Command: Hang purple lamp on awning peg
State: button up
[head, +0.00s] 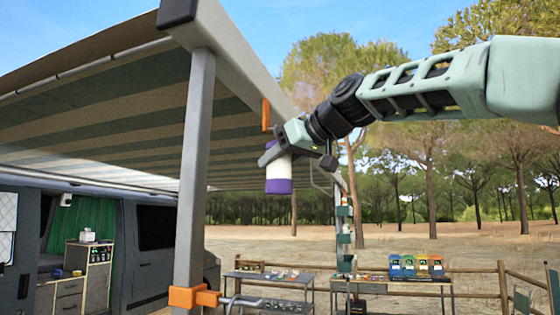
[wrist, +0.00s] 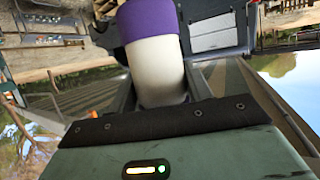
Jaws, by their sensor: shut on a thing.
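The purple lamp (head: 279,184), a white cylinder with a purple end, hangs upright below my gripper (head: 270,155) in the head view. My gripper is shut on its upper part, just under the awning's front beam (head: 235,60). In the wrist view the lamp (wrist: 158,65) lies between the two fingers, its purple end pointing away from the palm. An orange peg-like piece (head: 265,114) sticks down from the beam, a little above and left of my gripper. The lamp appears apart from it. The lamp's top is hidden by the gripper.
A grey awning post (head: 194,170) with an orange clamp (head: 193,297) stands left of the lamp. The striped canopy (head: 110,120) spreads behind. A van (head: 155,230) is at left. Tables (head: 390,281) with several small items stand farther back. Open ground lies at right.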

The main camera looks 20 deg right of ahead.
jog(key=o, duration=1.2)
jog(key=shift+s+d, duration=0.1)
jog(key=b+v, duration=0.5)
jog(key=v, duration=1.2)
jog(key=shift+s+r, duration=0.1)
jog(key=shift+r, duration=0.1)
